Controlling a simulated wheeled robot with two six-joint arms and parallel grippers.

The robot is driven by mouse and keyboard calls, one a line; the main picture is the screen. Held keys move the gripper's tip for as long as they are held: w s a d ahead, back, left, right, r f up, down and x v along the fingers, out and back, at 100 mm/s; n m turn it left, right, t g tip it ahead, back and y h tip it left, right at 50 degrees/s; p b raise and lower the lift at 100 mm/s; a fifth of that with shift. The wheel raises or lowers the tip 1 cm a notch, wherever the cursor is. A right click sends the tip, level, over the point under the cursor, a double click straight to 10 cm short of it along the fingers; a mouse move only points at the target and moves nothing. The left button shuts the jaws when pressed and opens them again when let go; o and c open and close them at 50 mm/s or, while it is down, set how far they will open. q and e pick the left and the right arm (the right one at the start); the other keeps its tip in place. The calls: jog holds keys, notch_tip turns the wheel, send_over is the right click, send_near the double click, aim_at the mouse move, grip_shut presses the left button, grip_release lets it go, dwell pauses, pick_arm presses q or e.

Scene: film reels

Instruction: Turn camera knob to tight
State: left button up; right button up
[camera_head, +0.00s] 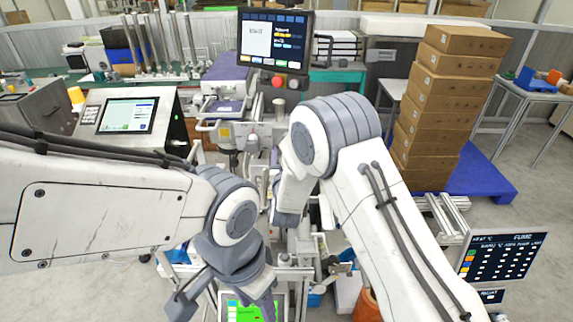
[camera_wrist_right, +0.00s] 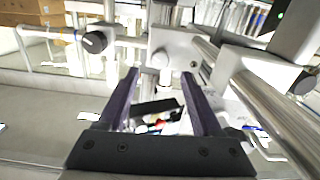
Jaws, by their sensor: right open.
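My right gripper (camera_wrist_right: 158,82) is open in the right wrist view, its two purple-grey fingers apart with nothing held between them. A grey clamp block (camera_wrist_right: 172,55) with a small rounded knob (camera_wrist_right: 160,62) on its front lies just beyond the fingertips, roughly centred between them. A black round knob (camera_wrist_right: 95,42) sits to the left, outside the fingers. Another dark knob (camera_wrist_right: 304,83) is at the right edge. I cannot tell which is the camera knob or how tight it is. In the head view my right arm hides its own gripper. My left gripper (camera_head: 183,304) is low at left, its jaws unclear.
Metal posts and rails (camera_wrist_right: 275,100) stand close on the right of the right gripper. In the head view a monitor (camera_head: 272,40) stands behind the machine, a console (camera_head: 128,115) at left, stacked cartons (camera_head: 440,100) on a blue pallet (camera_head: 480,175) at right.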

jog(key=s+b, duration=0.1)
jog(key=s, duration=0.3)
jog(key=shift+s, duration=0.1)
jog(key=s+d+f+g+y, duration=0.1)
jog(key=s+d+f+g, duration=0.2)
jog(key=s+d+g, duration=0.5)
jog(key=s+d+f+g+h, duration=0.1)
jog(key=s+d+g, duration=0.35)
jog(key=s, duration=0.35)
jog(key=s+d+f+g, duration=0.1)
jog(key=s+d+g, duration=0.2)
jog(key=s+d, duration=0.45)
jog(key=s+a+r+n+g, duration=0.1)
jog(key=s+a+r+n, duration=0.2)
jog(key=s+a, duration=0.4)
jog(key=s+a+r+n+g+y, duration=0.1)
jog(key=s+a+r+n, duration=0.1)
jog(key=s+a, duration=0.6)
jog(key=shift+s+r+n, duration=0.4)
jog(key=shift+n, duration=0.4)
